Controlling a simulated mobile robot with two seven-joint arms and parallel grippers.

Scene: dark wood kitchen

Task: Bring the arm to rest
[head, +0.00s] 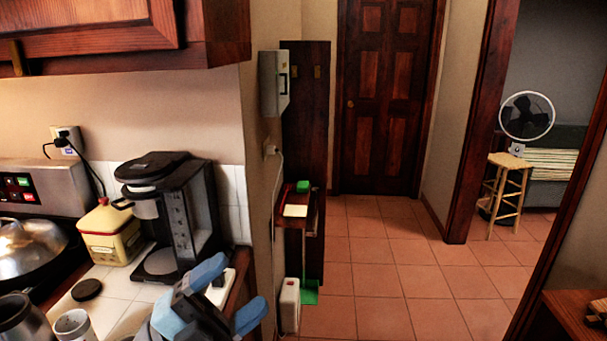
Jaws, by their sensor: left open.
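My left gripper (228,294) is in the lower middle of the head view, over the right end of the tiled counter (122,308). My right gripper is not in view.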

